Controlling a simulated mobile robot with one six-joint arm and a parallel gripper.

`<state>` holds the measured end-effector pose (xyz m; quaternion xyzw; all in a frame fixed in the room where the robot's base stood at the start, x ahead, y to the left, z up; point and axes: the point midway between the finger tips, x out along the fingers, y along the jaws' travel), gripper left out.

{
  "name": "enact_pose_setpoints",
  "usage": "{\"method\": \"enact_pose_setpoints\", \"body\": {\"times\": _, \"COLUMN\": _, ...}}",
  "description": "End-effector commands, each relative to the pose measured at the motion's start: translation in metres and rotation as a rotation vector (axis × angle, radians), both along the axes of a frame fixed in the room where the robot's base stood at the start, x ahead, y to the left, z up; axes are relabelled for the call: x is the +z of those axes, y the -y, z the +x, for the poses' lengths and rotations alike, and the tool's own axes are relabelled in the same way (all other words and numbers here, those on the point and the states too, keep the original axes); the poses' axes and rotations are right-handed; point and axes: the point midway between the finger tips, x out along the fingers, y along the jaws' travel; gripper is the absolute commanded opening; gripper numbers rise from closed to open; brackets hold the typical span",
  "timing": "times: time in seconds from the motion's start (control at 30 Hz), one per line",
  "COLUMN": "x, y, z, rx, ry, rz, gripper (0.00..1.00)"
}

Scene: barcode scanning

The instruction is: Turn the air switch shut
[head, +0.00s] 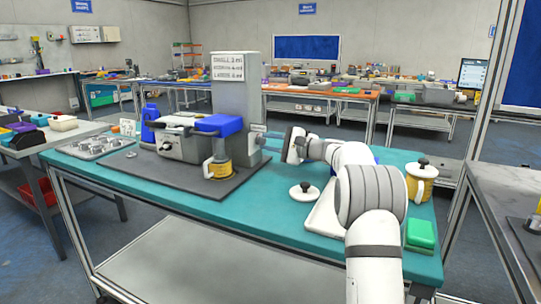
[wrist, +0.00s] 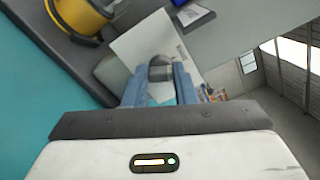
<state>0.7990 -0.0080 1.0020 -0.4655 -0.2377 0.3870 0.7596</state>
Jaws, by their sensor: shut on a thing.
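The grey machine with a tall column (head: 235,95) stands on a dark mat in the head view. My gripper (head: 285,148) is at the right side of this machine, and its fingertips are hard to make out there. In the wrist view, a short dark grey cylindrical knob (wrist: 160,68), which looks like the air switch, sits between my two blue-grey fingers. My gripper (wrist: 159,86) is shut on this knob. A light grey block (wrist: 120,72) lies beside and behind it. Any marking that shows the switch's position cannot be read.
A white lid (head: 304,191), a white tray (head: 322,215), a yellow lidded jug (head: 421,183) and a green box (head: 421,233) are on the teal table (head: 270,222).

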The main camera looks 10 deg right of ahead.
Motion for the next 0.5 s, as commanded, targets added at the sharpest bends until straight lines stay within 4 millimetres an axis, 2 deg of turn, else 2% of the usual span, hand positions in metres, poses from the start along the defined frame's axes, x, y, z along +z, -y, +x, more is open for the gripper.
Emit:
{"method": "enact_pose_setpoints", "body": {"times": 0.03, "x": -0.0082, "y": -0.0009, "z": -0.0004, "rx": 0.003, "ry": 0.036, "rz": -0.027, "gripper": 0.02}}
{"method": "enact_pose_setpoints", "body": {"times": 0.5, "x": -0.0069, "y": -0.0012, "z": -0.0007, "rx": 0.003, "ry": 0.31, "rz": -0.228, "gripper": 0.02}}
